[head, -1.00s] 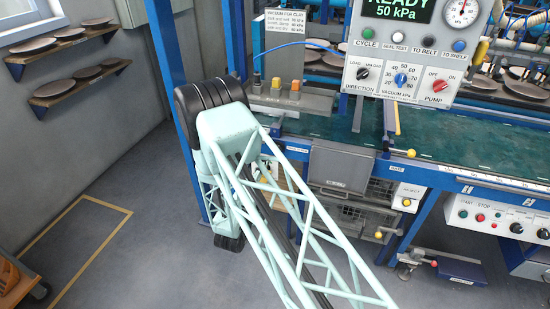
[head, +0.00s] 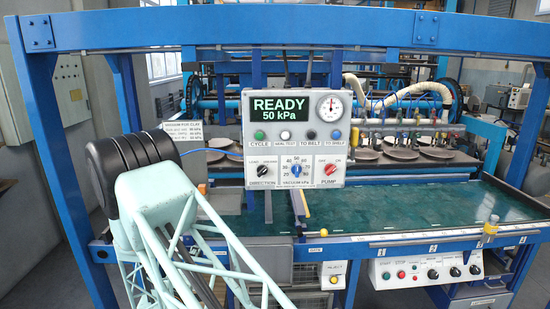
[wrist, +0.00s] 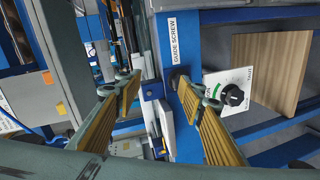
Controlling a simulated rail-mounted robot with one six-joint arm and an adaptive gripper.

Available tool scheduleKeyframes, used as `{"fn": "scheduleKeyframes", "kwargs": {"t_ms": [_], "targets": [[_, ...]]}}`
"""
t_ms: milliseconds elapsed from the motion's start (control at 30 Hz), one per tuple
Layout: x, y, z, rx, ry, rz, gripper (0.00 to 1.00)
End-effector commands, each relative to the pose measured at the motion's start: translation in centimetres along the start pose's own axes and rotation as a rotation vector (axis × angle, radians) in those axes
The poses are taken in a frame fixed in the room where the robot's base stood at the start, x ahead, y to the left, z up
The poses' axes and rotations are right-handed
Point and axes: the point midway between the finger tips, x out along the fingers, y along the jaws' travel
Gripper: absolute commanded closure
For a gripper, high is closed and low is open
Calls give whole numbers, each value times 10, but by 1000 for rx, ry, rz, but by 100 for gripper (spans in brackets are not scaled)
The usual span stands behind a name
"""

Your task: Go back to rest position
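My gripper (wrist: 155,88) shows in the wrist view with its two ribbed, tan-padded fingers spread wide apart. Nothing is held between them. Beyond the fingertips are a blue post labelled GUIDE SCREW (wrist: 184,65) and a black knob on a white plate (wrist: 233,95), which lies behind the right finger. I cannot tell whether a finger touches either. In the head view my pale green lattice arm rises at the lower left, and its gripper end is out of sight.
The control panel (head: 293,137) reads READY, 50 kPa. A green belt (head: 400,208) runs along the blue-framed machine (head: 255,30), with several plates (head: 405,155) behind. A switch box (head: 425,268) sits at front right. A wooden board (wrist: 265,70) is at the right in the wrist view.

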Motion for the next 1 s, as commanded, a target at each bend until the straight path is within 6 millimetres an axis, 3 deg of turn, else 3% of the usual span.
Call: {"fn": "scheduleKeyframes", "kwargs": {"t_ms": [433,1000], "targets": [[5,66,16,212,-35,-147,64],[-14,140,43,446,-89,-314,64]]}}
